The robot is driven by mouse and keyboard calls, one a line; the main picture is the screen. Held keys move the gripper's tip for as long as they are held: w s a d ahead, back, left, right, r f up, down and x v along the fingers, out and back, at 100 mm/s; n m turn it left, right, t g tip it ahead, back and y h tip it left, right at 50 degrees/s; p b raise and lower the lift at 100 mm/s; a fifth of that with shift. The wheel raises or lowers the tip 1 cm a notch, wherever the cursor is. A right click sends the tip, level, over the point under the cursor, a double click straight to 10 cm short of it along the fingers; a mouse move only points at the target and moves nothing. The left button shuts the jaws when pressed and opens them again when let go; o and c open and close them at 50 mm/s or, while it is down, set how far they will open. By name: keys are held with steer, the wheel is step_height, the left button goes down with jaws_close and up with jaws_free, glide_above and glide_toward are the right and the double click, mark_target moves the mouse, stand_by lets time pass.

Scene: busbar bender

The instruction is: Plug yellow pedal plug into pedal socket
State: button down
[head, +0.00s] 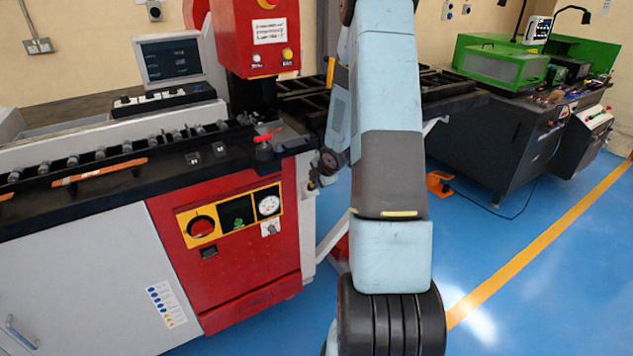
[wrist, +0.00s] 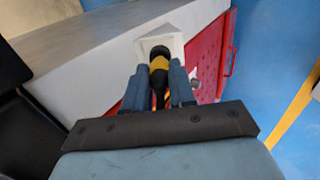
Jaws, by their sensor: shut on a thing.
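In the wrist view my gripper (wrist: 159,76) is shut on the yellow plug (wrist: 159,64), with one blue-grey finger on each side of it. The plug's rounded black end points away from me. Beyond it is a pale square housing with a recessed face (wrist: 174,43), which looks like the pedal socket. The black end overlaps this recess in the picture; I cannot tell whether it touches or has entered.
The red and grey bender (head: 225,245) fills the left, with a monitor (head: 172,60) on top. An orange pedal-like unit (head: 438,183) lies on the blue floor. A green-topped bench (head: 500,65) stands at the back right. Floor at the right front is clear.

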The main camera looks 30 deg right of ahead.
steer(key=shift+x, duration=0.95)
steer(key=c, duration=0.9)
jaws_free()
steer(key=shift+o, duration=0.2)
steer(key=v, duration=1.3)
steer(key=shift+s+r, duration=0.25)
